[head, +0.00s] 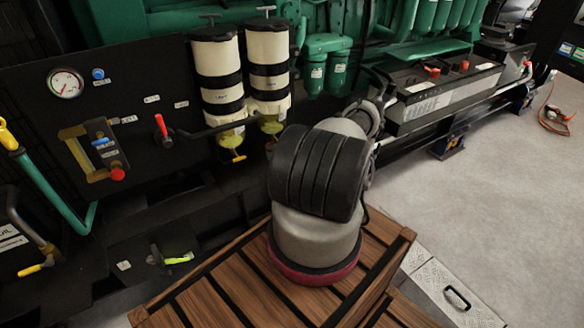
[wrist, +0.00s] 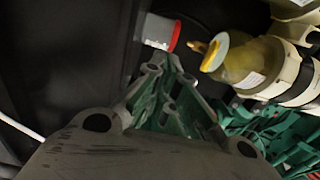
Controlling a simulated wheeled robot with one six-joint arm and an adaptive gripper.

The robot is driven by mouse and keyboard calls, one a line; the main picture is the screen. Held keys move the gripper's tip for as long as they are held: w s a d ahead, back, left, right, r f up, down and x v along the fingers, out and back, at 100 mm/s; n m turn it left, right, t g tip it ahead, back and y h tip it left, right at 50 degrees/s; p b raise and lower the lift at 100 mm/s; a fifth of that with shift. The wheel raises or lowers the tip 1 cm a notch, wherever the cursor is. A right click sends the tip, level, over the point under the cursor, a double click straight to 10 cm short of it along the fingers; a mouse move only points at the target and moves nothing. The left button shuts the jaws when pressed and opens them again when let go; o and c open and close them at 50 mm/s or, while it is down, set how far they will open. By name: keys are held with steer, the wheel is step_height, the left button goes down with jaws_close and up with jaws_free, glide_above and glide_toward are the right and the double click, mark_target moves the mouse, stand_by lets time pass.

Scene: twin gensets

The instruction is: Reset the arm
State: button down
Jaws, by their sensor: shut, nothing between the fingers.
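My arm (head: 318,235) stands on a wooden slatted top in the head view, its grey and black links folded close together. My gripper (wrist: 172,72) shows in the wrist view, its fingers drawn together with nothing between them. In the head view the gripper is hidden behind my arm. In the wrist view a grey cylinder with a red rim (wrist: 160,32) and a yellowish filter bowl (wrist: 238,60) appear beyond the fingertips. I cannot tell whether the fingers touch either one.
Two white-and-black filters (head: 217,75) hang close behind my arm. A black panel at left carries a gauge (head: 66,83), a red lever (head: 161,127) and a sight glass (head: 92,150). A battery box (head: 440,90) is at right.

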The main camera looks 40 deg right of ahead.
steer(key=shift+s+a, duration=0.15)
steer(key=shift+s, duration=0.55)
